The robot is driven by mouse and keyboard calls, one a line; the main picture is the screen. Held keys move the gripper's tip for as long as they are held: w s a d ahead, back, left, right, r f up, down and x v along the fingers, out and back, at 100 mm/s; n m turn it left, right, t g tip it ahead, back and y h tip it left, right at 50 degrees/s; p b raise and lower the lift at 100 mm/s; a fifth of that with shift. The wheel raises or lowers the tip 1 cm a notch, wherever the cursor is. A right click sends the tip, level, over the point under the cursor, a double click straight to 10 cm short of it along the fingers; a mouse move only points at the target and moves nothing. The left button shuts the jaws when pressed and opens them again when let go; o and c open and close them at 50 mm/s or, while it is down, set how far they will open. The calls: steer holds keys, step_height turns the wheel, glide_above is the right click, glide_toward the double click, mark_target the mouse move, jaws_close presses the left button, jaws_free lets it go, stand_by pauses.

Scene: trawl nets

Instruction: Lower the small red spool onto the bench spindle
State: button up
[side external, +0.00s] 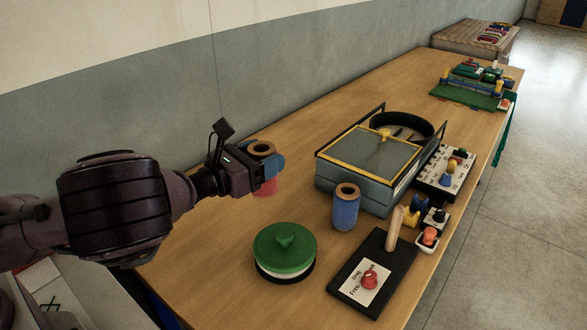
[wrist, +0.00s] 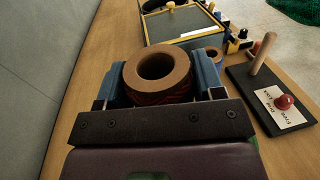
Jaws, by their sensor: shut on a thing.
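The red spool (side external: 265,186) is upright between the blue fingers of my gripper (side external: 268,165). In the wrist view its brown top ring and open centre hole face the camera, with a little red winding (wrist: 160,98) below. My gripper (wrist: 162,82) is shut on it. Its lower end is partly hidden, and I cannot tell its height over the bench. The bench spindle, a pale wooden peg (side external: 394,230), stands bare on a black board (side external: 345,295), well to the right of my gripper. The peg also shows in the wrist view (wrist: 262,55), upper right.
A blue spool (side external: 346,208) stands on the bench between my gripper and the peg. A green-lidded round tin (side external: 284,252) is nearer the camera. A grey yellow-edged box (side external: 345,190) lies behind. The board carries a label and a red knob (side external: 369,279).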

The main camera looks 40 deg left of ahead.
steer(key=w+d+m+g+h, duration=0.25)
steer(key=w+d+h, duration=0.25)
steer(key=w+d, duration=0.45)
step_height(320, 180, up, 4)
steer(key=m+g+h, duration=0.2)
steer(key=m+h, duration=0.2)
glide_above(398, 218)
steer(key=w, duration=0.1)
steer(key=shift+a+f, duration=0.15)
steer(key=shift+f, duration=1.25)
steer(key=shift+f, duration=5.95)
steer(key=o, duration=1.1)
steer(key=shift+c, duration=0.2)
